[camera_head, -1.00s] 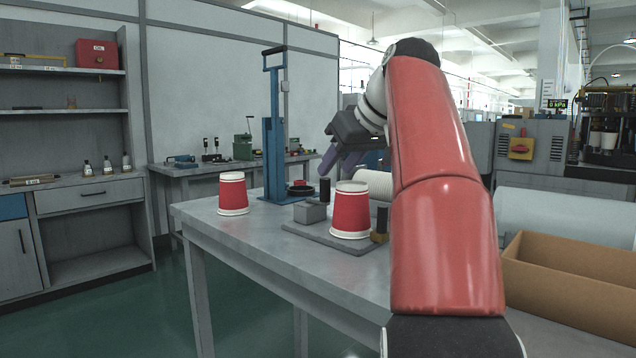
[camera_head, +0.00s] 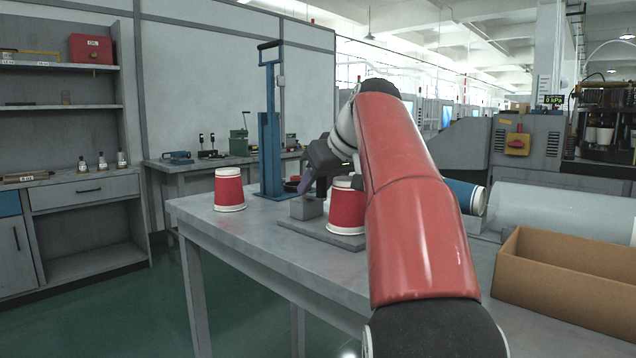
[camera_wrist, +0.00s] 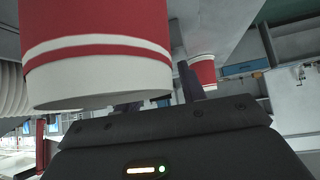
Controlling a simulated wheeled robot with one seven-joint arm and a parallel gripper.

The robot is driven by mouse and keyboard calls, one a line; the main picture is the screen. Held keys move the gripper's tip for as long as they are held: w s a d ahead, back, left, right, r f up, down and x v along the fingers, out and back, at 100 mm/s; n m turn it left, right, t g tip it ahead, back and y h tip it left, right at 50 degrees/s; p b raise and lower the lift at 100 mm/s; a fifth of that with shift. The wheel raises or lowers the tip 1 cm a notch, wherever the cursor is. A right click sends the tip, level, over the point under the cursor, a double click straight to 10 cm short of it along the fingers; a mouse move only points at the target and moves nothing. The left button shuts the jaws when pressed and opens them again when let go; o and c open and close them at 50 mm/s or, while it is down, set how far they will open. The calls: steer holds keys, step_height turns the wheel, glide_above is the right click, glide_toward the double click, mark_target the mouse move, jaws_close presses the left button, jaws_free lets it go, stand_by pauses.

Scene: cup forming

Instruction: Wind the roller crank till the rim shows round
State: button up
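A red cup with white bands (camera_head: 346,212) stands wide end down on a flat grey fixture plate (camera_head: 326,234). It fills the upper left of the wrist view (camera_wrist: 100,50), its white rim band toward me. A grey block (camera_head: 306,208) sits beside it on the plate. A dark upright post (camera_head: 321,188) shows behind the cup; I cannot tell whether it is the crank handle. In the wrist view the fingers stand apart, one partly hidden by the cup. No held thing shows between them.
A second red cup (camera_head: 229,190) stands at the table's left, with a blue column press (camera_head: 270,150) behind. A blue cup-like roll (camera_head: 465,195) lies right of my arm. An open cardboard box (camera_head: 560,275) is at the right. The table's front left is clear.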

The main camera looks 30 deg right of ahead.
mark_target(308, 194)
jaws_close()
steer(key=m+h, duration=0.1)
steer(key=a+m+h, duration=0.1)
steer(key=m, duration=0.1)
steer(key=shift+s+r+h, duration=0.1)
steer(key=shift+h, duration=0.3)
steer(key=m+h, duration=0.1)
steer(key=m, duration=0.1)
steer(key=a+m+g+h, duration=0.1)
steer(key=m+h, duration=0.1)
steer(key=m, duration=0.1)
steer(key=m+h, duration=0.1)
steer(key=m+g+h, duration=0.1)
steer(key=m, duration=0.1)
steer(key=a+m+g+h, duration=0.1)
steer(key=shift+w, duration=0.35)
steer(key=m+g, duration=0.2)
steer(key=m+h, duration=0.1)
steer(key=m, duration=0.1)
steer(key=shift+w+a+g, duration=0.3)
steer(key=shift+a+g, duration=0.05)
steer(key=shift+g, duration=0.05)
steer(key=shift+f+m, duration=0.2)
steer(key=shift+m, duration=0.1)
steer(key=shift+o, duration=0.3)
jaws_free()
